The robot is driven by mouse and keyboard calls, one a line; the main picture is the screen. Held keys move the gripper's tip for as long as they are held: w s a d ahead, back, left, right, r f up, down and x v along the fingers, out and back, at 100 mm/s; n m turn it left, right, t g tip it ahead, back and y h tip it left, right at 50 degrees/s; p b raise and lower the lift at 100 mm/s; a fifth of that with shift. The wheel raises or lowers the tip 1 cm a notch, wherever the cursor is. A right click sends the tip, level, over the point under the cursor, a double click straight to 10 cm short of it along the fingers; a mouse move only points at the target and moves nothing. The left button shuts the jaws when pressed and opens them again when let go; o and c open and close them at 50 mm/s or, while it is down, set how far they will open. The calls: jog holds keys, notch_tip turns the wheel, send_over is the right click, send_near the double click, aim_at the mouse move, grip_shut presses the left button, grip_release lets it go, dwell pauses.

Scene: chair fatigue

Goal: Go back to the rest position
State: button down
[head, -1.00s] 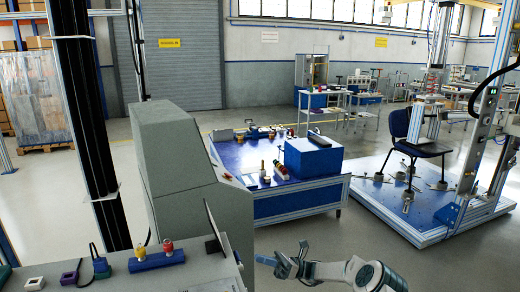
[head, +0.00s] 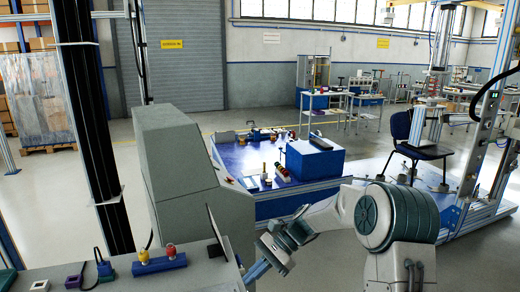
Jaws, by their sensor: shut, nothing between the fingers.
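My arm reaches in from the lower right in the head view, its large grey and teal joint raised at the right. My gripper (head: 257,268) hangs at the arm's left end, pointing down and left. It is shut and holds nothing. It is beside the right end of the near grey bench (head: 205,275); whether it touches the bench edge cannot be told.
A grey console (head: 180,170) stands left of my gripper. A blue-topped workbench (head: 240,157) with a blue box (head: 315,158) is behind it. A blue chair (head: 415,140) stands on a test platform at the right. A blue block with yellow and red knobs (head: 158,262) sits on the near bench.

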jog(key=s+d+r+n+t+h+p, duration=0.1)
jog(key=s+d+r+n+t+h, duration=0.3)
jog(key=s+d, duration=0.4)
jog(key=s+d+r+n+t+h+p, duration=0.1)
jog(key=s+d+r+n+t+h, duration=0.3)
jog(key=s+d, duration=0.4)
jog(key=shift+s+d+r+n+h+p, duration=0.4)
jog(key=shift+s+r+n+h, duration=0.65)
jog(key=shift+s, duration=1.65)
jog(key=shift+r, duration=0.2)
